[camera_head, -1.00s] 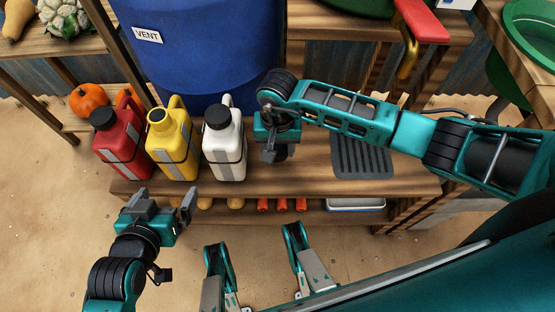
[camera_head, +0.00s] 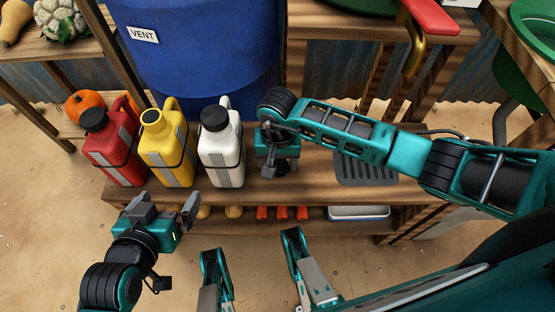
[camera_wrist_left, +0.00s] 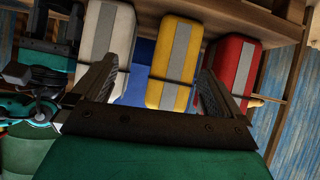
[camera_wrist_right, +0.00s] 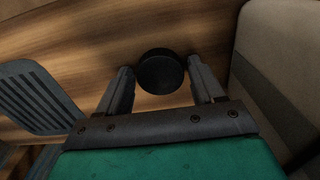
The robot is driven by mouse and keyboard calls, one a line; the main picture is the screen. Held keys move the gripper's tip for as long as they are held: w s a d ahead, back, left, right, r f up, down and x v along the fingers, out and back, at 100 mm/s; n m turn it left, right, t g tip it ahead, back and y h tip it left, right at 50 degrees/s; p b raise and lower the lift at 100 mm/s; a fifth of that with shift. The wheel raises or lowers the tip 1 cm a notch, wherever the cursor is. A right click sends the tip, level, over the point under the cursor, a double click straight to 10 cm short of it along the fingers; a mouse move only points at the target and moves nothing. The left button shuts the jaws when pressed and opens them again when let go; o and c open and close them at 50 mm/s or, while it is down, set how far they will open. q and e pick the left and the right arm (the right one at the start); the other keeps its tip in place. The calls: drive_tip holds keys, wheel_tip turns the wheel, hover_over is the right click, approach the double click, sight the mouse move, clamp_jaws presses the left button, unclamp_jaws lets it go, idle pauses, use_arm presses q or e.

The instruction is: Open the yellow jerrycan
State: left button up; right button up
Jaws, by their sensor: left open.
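The yellow jerrycan (camera_head: 167,152) stands upright on the bench between the red and white ones, its neck open and bare. It also shows in the left wrist view (camera_wrist_left: 185,30). My left gripper (camera_head: 167,204) is open and empty in front of the bench, its fingers spread toward the jerrycans but apart from them. My right gripper (camera_head: 271,168) is low over the bench, right of the white jerrycan, pointing down. In the right wrist view a round black cap (camera_wrist_right: 160,72) sits between its fingertips, which appear shut on it.
A red jerrycan (camera_head: 115,155) and a white jerrycan (camera_head: 222,152), both with black caps, flank the yellow one. A large blue barrel (camera_head: 205,50) stands behind. A dark slatted mat (camera_head: 365,170) lies on the bench to the right. The lower shelf holds orange and tan items.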

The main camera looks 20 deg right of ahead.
sight(278, 165)
drive_tip(key=shift+o, duration=0.8)
drive_tip(key=shift+r, duration=0.25)
use_arm(q)
drive_tip(key=r+p, duration=0.1)
drive_tip(key=p, duration=0.1)
drive_tip(key=a+p, duration=0.1)
drive_tip(key=p, duration=0.1)
drive_tip(key=shift+s+a+r+y, duration=0.15)
drive_tip(key=shift+s+r+y, duration=0.05)
drive_tip(key=shift+r+y, duration=0.15)
use_arm(e)
wheel_tip(278, 165, up, 12)
use_arm(q)
drive_tip(key=shift+s, duration=0.1)
use_arm(e)
drive_tip(key=shift+s+f, duration=0.1)
